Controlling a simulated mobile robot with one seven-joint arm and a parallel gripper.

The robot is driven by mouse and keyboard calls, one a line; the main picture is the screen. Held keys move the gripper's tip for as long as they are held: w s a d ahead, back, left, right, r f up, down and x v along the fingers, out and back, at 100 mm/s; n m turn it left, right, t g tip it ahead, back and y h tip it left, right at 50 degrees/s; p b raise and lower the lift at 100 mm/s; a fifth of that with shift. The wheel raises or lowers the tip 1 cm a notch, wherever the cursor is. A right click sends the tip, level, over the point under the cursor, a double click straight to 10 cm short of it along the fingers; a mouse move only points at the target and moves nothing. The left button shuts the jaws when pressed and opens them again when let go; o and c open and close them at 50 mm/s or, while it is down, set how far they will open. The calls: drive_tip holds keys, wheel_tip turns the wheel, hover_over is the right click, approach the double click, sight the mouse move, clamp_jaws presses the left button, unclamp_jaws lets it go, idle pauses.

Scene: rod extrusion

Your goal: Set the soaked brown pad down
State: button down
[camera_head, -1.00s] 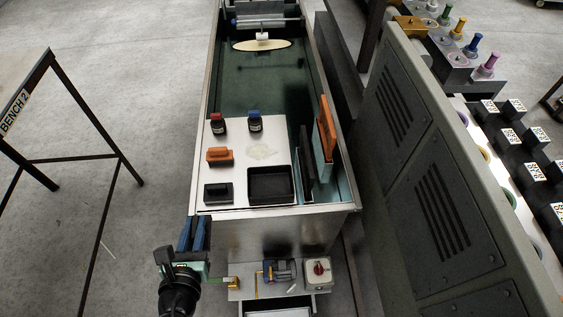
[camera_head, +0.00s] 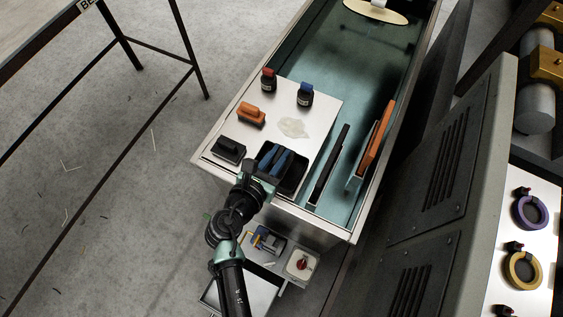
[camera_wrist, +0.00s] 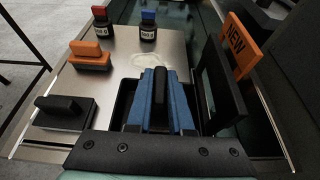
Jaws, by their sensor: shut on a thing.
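My gripper (camera_head: 282,160) has two blue fingers and is over the black tray (camera_head: 299,187) at the front of the steel board. In the wrist view its fingers (camera_wrist: 158,98) are shut on a dark upright handle (camera_wrist: 158,92), which looks like a pad's handle. The pad's body and any brown colour are hidden, and I cannot tell whether it touches the tray floor. An orange-brown pad with a handle (camera_head: 251,115) and a black pad with a handle (camera_head: 229,149) sit on the board to the left.
Red-capped (camera_head: 268,82) and blue-capped (camera_head: 305,97) bottles stand behind a pale wet patch (camera_head: 294,127). Right of the tray, a black upright plate (camera_head: 329,166) and an orange "NEW" plate (camera_head: 376,140) stand in the tank. A grey cabinet (camera_head: 435,200) lies further right.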

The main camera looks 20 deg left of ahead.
drive_tip(key=shift+f+b, duration=0.7)
drive_tip(key=shift+f, duration=1.35)
drive_tip(key=c, duration=0.8)
unclamp_jaws()
drive_tip(key=shift+f, duration=0.1)
drive_tip(key=shift+r, duration=0.2)
drive_tip(key=p+v, duration=0.1)
drive_tip(key=v, duration=1.1)
